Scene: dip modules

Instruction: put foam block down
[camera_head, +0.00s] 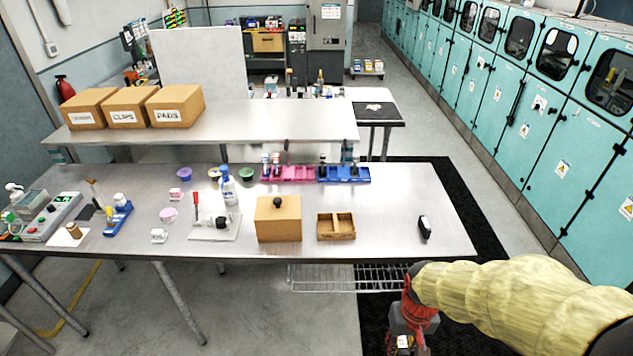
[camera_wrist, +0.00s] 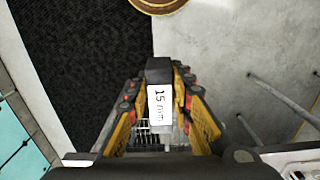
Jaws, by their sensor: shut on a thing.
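The foam block (camera_wrist: 159,73) is dark, with a white label reading "15 mm", in the wrist view. My gripper (camera_wrist: 160,85) is shut on it, with a yellow-and-black finger on each side. In the head view my gripper (camera_head: 408,338) hangs at the bottom, beyond the front edge of the steel table (camera_head: 350,247) and over the floor. A small pale patch between the fingers there looks like the block's label (camera_head: 404,342). The block's far side is hidden.
A wooden box with a black knob (camera_head: 278,222), an open wooden tray (camera_head: 336,228) and a small black object (camera_head: 424,227) stand on the table's right half. Bare tabletop lies around the black object. A wire rack (camera_head: 330,276) shows below the front edge.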

